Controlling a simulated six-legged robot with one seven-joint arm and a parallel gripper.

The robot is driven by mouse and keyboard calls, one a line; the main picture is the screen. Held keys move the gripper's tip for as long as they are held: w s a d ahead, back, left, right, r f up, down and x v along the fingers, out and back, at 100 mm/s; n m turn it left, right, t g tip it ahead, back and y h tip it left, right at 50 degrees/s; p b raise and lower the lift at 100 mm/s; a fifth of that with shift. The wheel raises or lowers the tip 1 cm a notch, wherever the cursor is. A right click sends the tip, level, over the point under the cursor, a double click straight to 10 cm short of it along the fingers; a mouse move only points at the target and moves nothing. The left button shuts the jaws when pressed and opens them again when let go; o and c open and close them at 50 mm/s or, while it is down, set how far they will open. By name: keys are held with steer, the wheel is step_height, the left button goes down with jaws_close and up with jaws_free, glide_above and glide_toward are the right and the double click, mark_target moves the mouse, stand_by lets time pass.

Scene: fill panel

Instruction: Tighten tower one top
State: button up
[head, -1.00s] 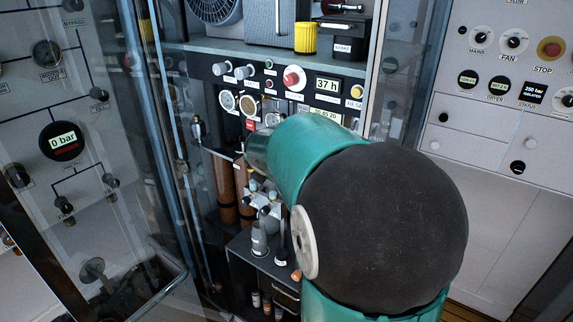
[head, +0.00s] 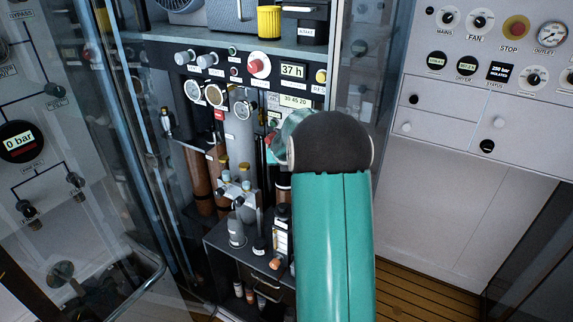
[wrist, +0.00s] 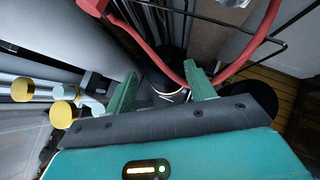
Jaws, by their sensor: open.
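A tall grey cylinder (head: 240,135) stands in the open cabinet in the head view, with small gold-capped fittings (head: 245,167) in front of its lower part. I cannot tell which part is tower one's top. In the wrist view, a large grey cylinder surface fills the upper left, with several gold caps (wrist: 62,114) on pale stems to the left of the gripper. My gripper (wrist: 163,88) is open, its two green fingers apart. A dark round thing (wrist: 165,72) shows beyond the gap, not gripped. In the head view my arm hides the fingers.
A red hose (wrist: 162,50) loops past the fingers in the wrist view, near black wire bars. Brown cylinders (head: 198,180) stand left of the grey one. A glass door (head: 110,180) is at the left. Clear wooden floor (head: 420,290) lies at the lower right.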

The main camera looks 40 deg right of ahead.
steer(key=shift+x, duration=2.55)
steer(key=shift+d, duration=0.1)
steer(key=c, duration=1)
